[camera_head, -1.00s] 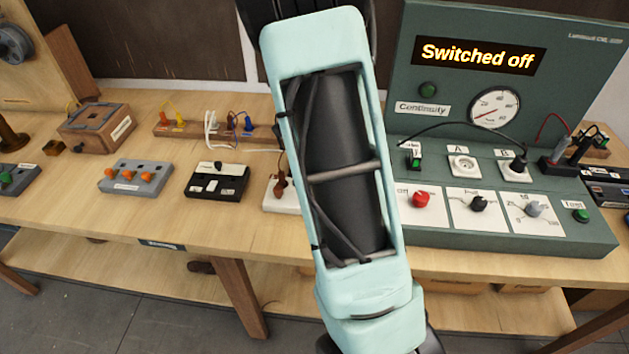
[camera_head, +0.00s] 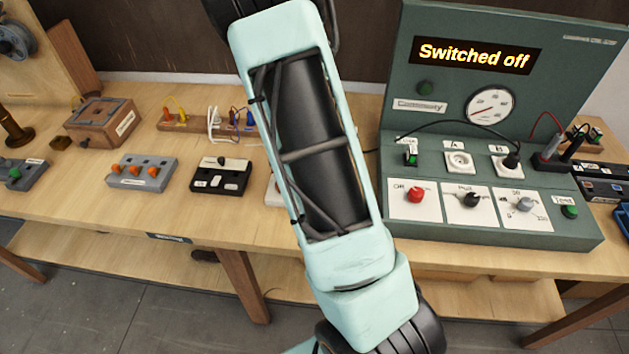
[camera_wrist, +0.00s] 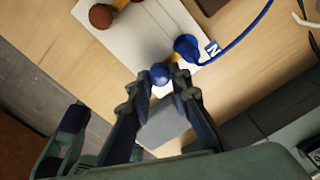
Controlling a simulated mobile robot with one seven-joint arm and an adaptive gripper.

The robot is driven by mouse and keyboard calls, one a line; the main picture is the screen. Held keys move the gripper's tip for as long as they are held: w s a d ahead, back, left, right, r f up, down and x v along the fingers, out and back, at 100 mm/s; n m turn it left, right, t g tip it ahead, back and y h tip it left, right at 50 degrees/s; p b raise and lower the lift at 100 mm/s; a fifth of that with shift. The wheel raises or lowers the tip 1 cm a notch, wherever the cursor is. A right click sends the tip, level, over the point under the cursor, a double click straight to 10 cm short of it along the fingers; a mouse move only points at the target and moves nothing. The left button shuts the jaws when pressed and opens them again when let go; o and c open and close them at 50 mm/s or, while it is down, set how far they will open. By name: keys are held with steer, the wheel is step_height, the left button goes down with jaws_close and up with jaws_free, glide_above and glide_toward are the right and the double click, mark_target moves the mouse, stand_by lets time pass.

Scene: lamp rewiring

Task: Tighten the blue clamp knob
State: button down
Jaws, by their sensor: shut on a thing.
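In the wrist view, the round blue clamp knob (camera_wrist: 160,72) sits between the fingertips of my gripper (camera_wrist: 162,80), which is shut on it. The knob is at the edge of a white terminal block (camera_wrist: 142,42). A blue plug with a tag marked N (camera_wrist: 187,47) and a blue wire (camera_wrist: 240,38) lies close beside the knob, just beyond the right fingertip. In the head view my arm hides the gripper and the knob; only a sliver of the white block (camera_head: 272,194) shows left of the arm.
A black switch block (camera_head: 221,176) and a grey block with orange knobs (camera_head: 141,172) stand to the left. The green test panel (camera_head: 500,225), reading "Switched off", stands to the right with several cables.

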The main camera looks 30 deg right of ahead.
steer(key=c, duration=2)
jaws_free()
steer(key=shift+c, duration=0.2)
step_height(320, 180, up, 12)
